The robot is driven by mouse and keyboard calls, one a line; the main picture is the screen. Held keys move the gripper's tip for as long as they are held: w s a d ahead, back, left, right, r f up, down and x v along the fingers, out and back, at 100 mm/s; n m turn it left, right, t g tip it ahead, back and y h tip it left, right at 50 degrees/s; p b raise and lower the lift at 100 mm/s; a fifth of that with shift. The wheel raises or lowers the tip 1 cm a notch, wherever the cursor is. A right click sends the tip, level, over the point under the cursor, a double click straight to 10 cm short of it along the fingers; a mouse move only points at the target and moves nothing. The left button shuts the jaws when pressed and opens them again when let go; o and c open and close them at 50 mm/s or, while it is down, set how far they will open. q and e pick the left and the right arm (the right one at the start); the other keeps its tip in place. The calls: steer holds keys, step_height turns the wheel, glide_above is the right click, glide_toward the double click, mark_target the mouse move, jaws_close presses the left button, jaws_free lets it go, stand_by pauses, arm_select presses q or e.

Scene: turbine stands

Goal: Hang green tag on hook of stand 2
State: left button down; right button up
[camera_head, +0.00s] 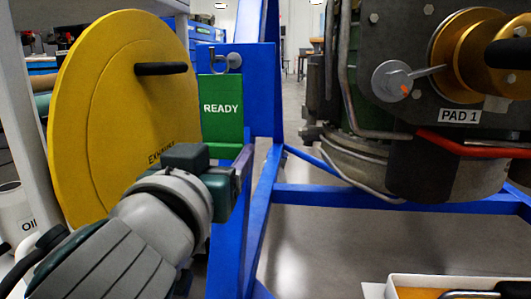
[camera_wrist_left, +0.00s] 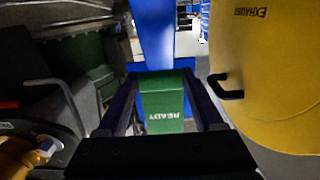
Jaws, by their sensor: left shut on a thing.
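The green tag (camera_head: 221,108), marked READY, is upright in front of a blue post of the stand (camera_head: 262,75). A small silver hook (camera_head: 234,61) on the post is right at the tag's top edge. I cannot tell whether the tag is over the hook or just in front of it. My left gripper (camera_head: 238,168) is shut on the lower part of the tag. In the left wrist view the tag (camera_wrist_left: 163,103) sits between the two dark fingers, with its lettering upside down. My right gripper is not in view.
A large yellow exhaust cover (camera_head: 110,105) with a black handle is close to the left of my left arm. An engine (camera_head: 400,110) with a PAD 1 label and gold parts is at the right. A white-edged tray (camera_head: 455,284) is at the bottom right.

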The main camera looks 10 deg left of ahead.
arm_select(q)
steer(key=shift+w, duration=0.1)
jaws_free()
stand_by(0.3)
steer(key=shift+s, duration=1.25)
steer(key=s, duration=0.4)
steer(key=shift+s+d, duration=0.2)
steer(key=shift+s, duration=0.1)
